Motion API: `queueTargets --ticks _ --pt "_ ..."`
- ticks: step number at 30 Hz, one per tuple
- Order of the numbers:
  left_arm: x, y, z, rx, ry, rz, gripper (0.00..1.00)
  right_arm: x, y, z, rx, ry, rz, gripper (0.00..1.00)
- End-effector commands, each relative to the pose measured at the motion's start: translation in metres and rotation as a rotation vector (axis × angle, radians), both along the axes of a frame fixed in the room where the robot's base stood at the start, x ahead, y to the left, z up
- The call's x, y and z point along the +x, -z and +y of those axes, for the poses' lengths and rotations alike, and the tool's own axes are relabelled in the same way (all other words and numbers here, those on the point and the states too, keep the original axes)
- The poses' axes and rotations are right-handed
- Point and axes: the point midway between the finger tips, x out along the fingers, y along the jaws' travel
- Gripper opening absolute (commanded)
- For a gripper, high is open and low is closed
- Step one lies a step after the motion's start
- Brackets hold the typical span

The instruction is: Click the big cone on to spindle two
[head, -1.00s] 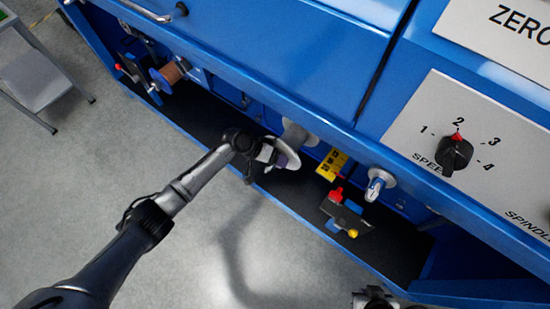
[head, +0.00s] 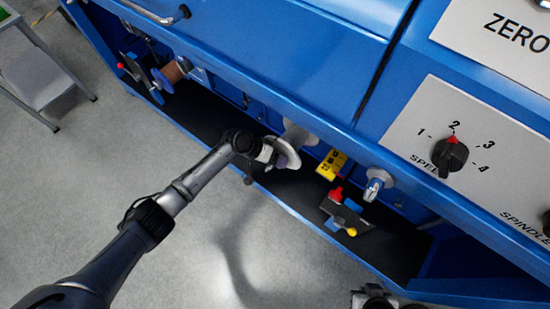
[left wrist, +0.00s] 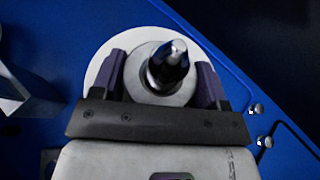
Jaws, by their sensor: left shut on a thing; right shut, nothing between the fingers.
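My left gripper (head: 268,152) is at the machine's middle spindle position, shut on the big cone, a pale round piece (head: 290,153) with a wide white disc (left wrist: 98,75). In the left wrist view the purple fingers (left wrist: 160,82) lie on either side of its grey ring (left wrist: 137,85). A silver-tipped dark spindle (left wrist: 170,62) shows in the ring's middle opening. A grey hub (head: 298,133) shows behind the disc; I cannot tell how closely they meet. My right gripper (head: 375,297) is partly in view at the bottom edge, shut and empty, away from the machine.
A bare spindle with a round flange (head: 376,184) is to the right, and a brown spool (head: 172,71) to the left. A yellow block (head: 331,165) and a dark plate with red and yellow knobs (head: 343,212) are at the tray. The speed knob (head: 450,154) points at 2.

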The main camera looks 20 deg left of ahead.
Motion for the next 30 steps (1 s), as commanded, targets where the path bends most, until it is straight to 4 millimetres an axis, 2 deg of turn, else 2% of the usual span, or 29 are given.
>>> queueTargets --ticks 30 --pt "0.0046 -0.0008 -0.0017 -0.001 0.001 -0.001 0.40 0.0000 0.0006 0.0006 0.002 0.001 0.000 0.00"
